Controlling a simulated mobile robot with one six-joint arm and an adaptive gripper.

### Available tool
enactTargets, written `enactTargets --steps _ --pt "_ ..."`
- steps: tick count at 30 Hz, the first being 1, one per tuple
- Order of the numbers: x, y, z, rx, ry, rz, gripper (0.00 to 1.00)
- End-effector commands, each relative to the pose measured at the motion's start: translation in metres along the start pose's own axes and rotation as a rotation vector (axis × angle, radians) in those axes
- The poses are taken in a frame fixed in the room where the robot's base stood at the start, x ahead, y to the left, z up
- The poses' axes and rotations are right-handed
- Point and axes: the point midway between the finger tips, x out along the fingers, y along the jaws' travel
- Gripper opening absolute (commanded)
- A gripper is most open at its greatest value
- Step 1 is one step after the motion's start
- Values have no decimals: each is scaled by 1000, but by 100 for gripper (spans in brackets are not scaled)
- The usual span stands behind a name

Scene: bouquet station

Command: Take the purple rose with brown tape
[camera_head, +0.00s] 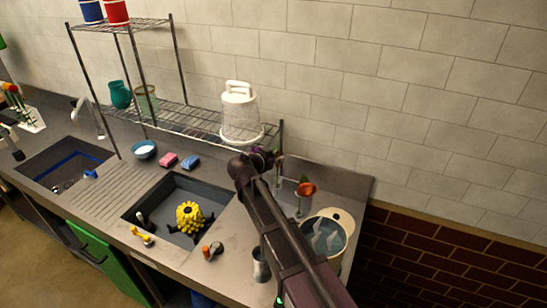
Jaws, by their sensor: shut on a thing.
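My gripper (268,160) is at the far end of my dark arm, above the counter just right of the white container. It is small in the picture and partly hidden by my wrist. A dark purple thing, apparently the purple rose (263,153), shows at the fingers, and the gripper is shut on it. Its stem is mostly hidden, and no brown tape can be made out.
An orange-red flower (305,188) stands in a holder right of my arm, near a cream bucket (345,222) of water. A metal cup (261,268) stands at the front. A sink holds a yellow knobbly thing (190,217). A wire rack (185,118) bears a white container (239,112).

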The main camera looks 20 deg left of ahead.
Motion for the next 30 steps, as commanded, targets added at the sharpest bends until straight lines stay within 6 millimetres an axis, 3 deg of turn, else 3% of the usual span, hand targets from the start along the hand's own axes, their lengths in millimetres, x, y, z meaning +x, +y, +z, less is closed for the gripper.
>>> enactTargets --steps 1,15,30 --pt "-5 0 -12 0 0 0 0" --pt "-26 0 -62 0 0 0 0" --pt "-37 0 -89 0 0 0 0"
